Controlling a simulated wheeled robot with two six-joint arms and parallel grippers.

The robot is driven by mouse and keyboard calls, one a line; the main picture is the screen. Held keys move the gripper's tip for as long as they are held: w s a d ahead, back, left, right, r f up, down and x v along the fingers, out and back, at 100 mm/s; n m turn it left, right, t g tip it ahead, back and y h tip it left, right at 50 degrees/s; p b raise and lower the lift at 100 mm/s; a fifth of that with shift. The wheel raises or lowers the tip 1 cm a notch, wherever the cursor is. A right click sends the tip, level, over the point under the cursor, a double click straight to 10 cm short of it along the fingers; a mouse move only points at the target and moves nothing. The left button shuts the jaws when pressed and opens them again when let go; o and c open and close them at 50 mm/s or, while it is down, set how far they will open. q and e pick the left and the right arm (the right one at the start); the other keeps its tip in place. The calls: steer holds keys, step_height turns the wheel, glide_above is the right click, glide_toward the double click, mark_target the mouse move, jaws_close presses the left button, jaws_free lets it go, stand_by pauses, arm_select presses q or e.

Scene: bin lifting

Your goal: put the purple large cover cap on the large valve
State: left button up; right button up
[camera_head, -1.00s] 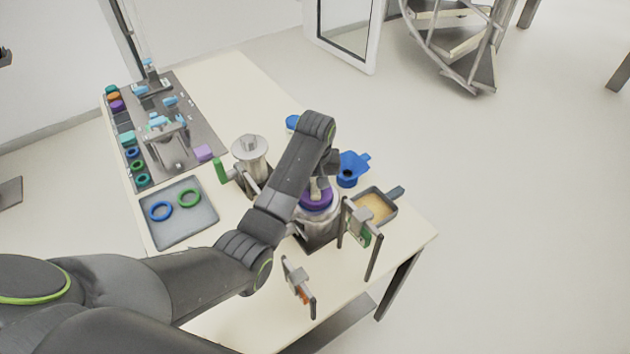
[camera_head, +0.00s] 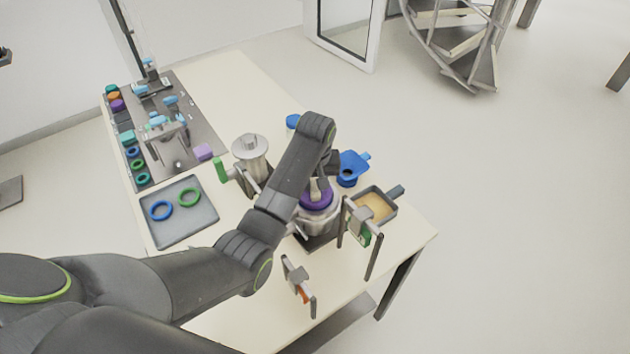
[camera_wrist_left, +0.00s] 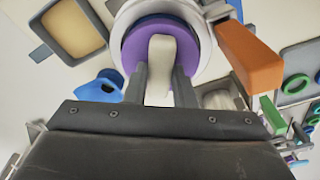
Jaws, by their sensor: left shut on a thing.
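The purple large cover cap (camera_head: 318,201) is a round disc with a pale upright tab (camera_wrist_left: 160,60). My left gripper (camera_wrist_left: 160,78) is shut on that tab, with one finger on each side. The cap (camera_wrist_left: 133,48) is over the mouth of a round metal vessel (camera_head: 317,221), which I take for the large valve. The vessel's pale rim (camera_wrist_left: 208,42) shows around the cap in the left wrist view. A dark blue edge shows beyond the cap there. I cannot tell whether the cap touches the vessel or hangs just above it. My right gripper is not in view.
A second metal vessel (camera_head: 250,150) stands left of my arm. A blue funnel-like cup (camera_head: 351,166) and a tan-filled pan (camera_head: 378,207) stand at the right. Upright clamps with green (camera_head: 365,237) and orange (camera_head: 304,296) parts are close by. A grey tray (camera_head: 183,226) holds rings.

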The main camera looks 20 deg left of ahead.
mark_target(315, 186)
arm_select(q)
steer(key=shift+f, duration=0.15)
stand_by(0.4)
steer(key=o, duration=1.4)
steer(key=shift+r, duration=3.2)
